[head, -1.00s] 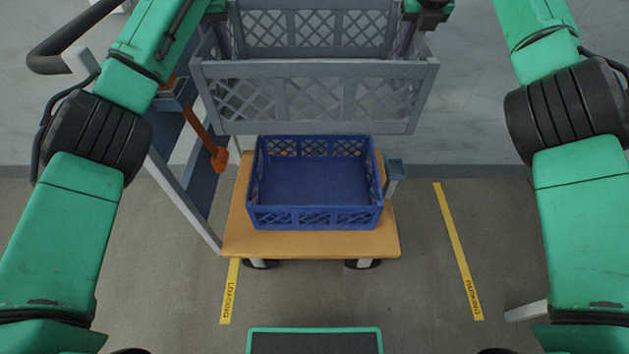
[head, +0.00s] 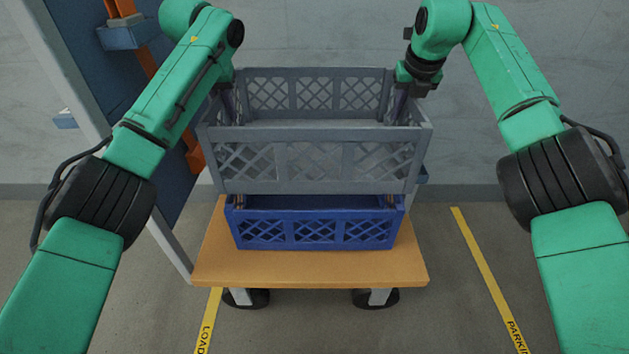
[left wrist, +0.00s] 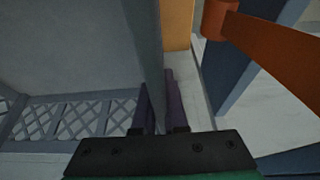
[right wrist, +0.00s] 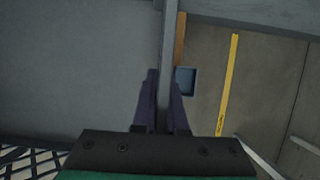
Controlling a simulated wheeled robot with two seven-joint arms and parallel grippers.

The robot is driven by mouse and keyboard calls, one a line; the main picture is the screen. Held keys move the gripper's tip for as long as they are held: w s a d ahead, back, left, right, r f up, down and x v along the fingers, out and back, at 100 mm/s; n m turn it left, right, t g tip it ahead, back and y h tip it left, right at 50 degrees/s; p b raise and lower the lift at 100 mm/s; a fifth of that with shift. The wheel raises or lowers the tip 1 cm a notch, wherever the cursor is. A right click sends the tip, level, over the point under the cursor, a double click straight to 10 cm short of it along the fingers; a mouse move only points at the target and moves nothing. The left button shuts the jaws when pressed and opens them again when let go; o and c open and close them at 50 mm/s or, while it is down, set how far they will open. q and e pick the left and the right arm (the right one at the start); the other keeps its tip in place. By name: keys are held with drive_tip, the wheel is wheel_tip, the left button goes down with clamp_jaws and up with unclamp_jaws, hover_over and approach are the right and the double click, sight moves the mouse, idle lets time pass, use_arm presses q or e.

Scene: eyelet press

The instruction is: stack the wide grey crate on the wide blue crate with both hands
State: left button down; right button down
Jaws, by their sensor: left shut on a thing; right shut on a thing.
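The wide grey crate (head: 315,134) is in the middle of the head view, level and directly above the wide blue crate (head: 315,213). The blue crate stands on a wooden cart deck. The grey crate hides the blue crate's back and most of its inside. A narrow strip of blue inside shows between them at the front; I cannot tell whether they touch at the back. My left gripper (head: 228,104) is shut on the grey crate's left wall, seen between the fingers in the left wrist view (left wrist: 159,105). My right gripper (head: 399,104) is shut on its right wall.
The cart's wooden deck (head: 310,269) has free margin in front of the blue crate. A blue upright panel with orange parts (head: 148,58) stands close on the left. Yellow floor lines (head: 485,270) run either side. A grey wall is behind.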

use_arm(q)
drive_tip(key=shift+r, duration=0.2)
use_arm(e)
drive_tip(key=shift+r, duration=0.2)
